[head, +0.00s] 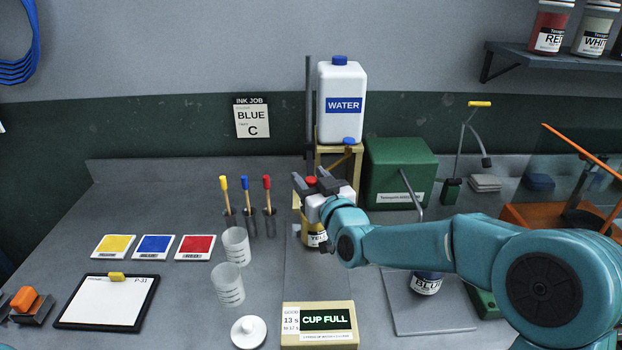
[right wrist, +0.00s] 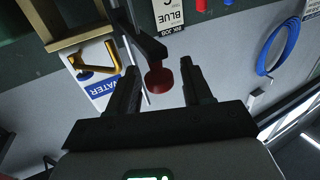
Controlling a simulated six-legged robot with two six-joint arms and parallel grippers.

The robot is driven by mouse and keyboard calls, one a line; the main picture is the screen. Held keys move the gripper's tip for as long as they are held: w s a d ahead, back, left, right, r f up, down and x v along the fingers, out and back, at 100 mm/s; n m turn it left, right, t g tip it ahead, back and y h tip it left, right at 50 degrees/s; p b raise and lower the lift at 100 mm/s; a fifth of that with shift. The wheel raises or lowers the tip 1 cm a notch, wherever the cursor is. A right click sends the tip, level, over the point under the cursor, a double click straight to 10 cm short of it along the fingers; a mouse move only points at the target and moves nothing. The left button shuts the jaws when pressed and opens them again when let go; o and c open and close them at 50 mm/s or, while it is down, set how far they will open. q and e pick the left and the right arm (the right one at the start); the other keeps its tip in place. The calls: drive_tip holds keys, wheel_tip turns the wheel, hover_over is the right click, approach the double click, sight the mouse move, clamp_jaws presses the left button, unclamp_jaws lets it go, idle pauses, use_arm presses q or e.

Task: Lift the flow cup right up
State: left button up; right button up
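My right gripper (head: 311,186) is at the dark upright post (head: 308,105), beside the water jug's stand. A red knob (head: 311,181) shows at its fingers. In the right wrist view the gripper (right wrist: 160,72) is open. The red knob (right wrist: 158,78), on a dark arm (right wrist: 143,38), appears between the fingers, with gaps on both sides. I cannot tell its depth between them. I cannot make out the flow cup; my gripper and wrist cover that part of the post. A yellow-labelled can (head: 314,237) stands just below. My left gripper is not in view.
A display (head: 325,320) reads "CUP FULL". The water jug (head: 342,100) stands on a wooden stand behind my gripper. Two clear cups (head: 228,285) (head: 237,246) and three stirrers (head: 246,205) stand to the left. A green box (head: 400,165) and blue-labelled can (head: 427,283) are to the right.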

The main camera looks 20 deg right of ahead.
clamp_jaws()
wheel_tip(320, 180, up, 11)
drive_tip(key=p, duration=0.4)
wheel_tip(320, 180, up, 9)
drive_tip(key=p, duration=0.5)
hover_over(311, 179)
drive_tip(key=shift+d+r, duration=0.1)
drive_tip(key=shift+r, duration=0.4)
drive_tip(key=shift+o, duration=0.4)
unclamp_jaws()
drive_tip(key=s+d+b, duration=0.1)
drive_tip(key=s+b, duration=0.1)
drive_tip(key=s, duration=1.4)
drive_tip(key=shift+s+d, duration=0.2)
drive_tip(key=shift+d, duration=0.1)
